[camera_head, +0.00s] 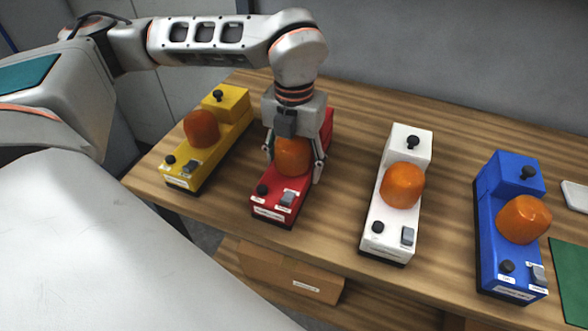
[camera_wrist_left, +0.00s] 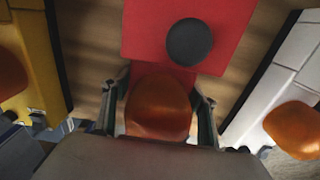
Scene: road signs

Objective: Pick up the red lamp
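The red lamp (camera_head: 275,211) stands on the wooden table, second from the left, with an orange dome, a black knob and a grey switch. My left gripper (camera_head: 294,167) is above it, pointing down, with one finger on each side of the orange dome. In the left wrist view the dome (camera_wrist_left: 158,107) lies between the two fingers, with the lamp's red body (camera_wrist_left: 145,40) and round black knob beyond. The fingers look open, with narrow gaps beside the dome. The gripper and wrist hide part of the lamp's rear. My right gripper is not in view.
A yellow lamp (camera_head: 229,103) stands close on the left. A white lamp (camera_head: 385,217) and a blue lamp (camera_head: 491,231) stand on the right. The wooden table (camera_head: 335,221) is bare between them. A cardboard box (camera_head: 290,272) sits below the tabletop. A green sheet (camera_head: 572,285) lies at the right edge.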

